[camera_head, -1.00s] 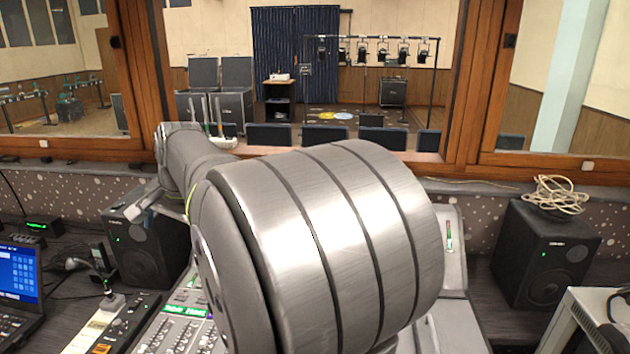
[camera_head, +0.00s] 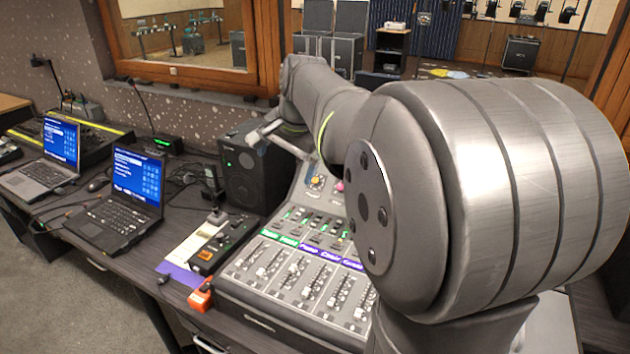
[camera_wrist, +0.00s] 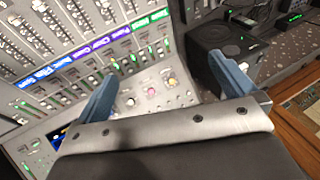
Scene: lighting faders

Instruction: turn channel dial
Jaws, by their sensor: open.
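The lighting console (camera_head: 290,325) stands on the desk, with rows of faders and coloured channel labels. An orange knob (camera_head: 316,181) and a pink knob (camera_head: 339,187) show on its upper panel, partly covered by my arm. In the wrist view, a few small round knobs, among them an orange one (camera_wrist: 171,82) and a pale one (camera_wrist: 151,92), lie on the panel between my fingers. Which one is the channel dial I cannot tell. My gripper (camera_head: 283,158) is open and empty above the console's upper left part; its blue fingers (camera_wrist: 166,85) are spread apart over the panel.
A black speaker (camera_head: 248,165) stands close to the left of my gripper. A small control box with a joystick (camera_head: 218,215), an orange box (camera_head: 200,298) and two laptops (camera_head: 130,185) lie further left. The window ledge is behind.

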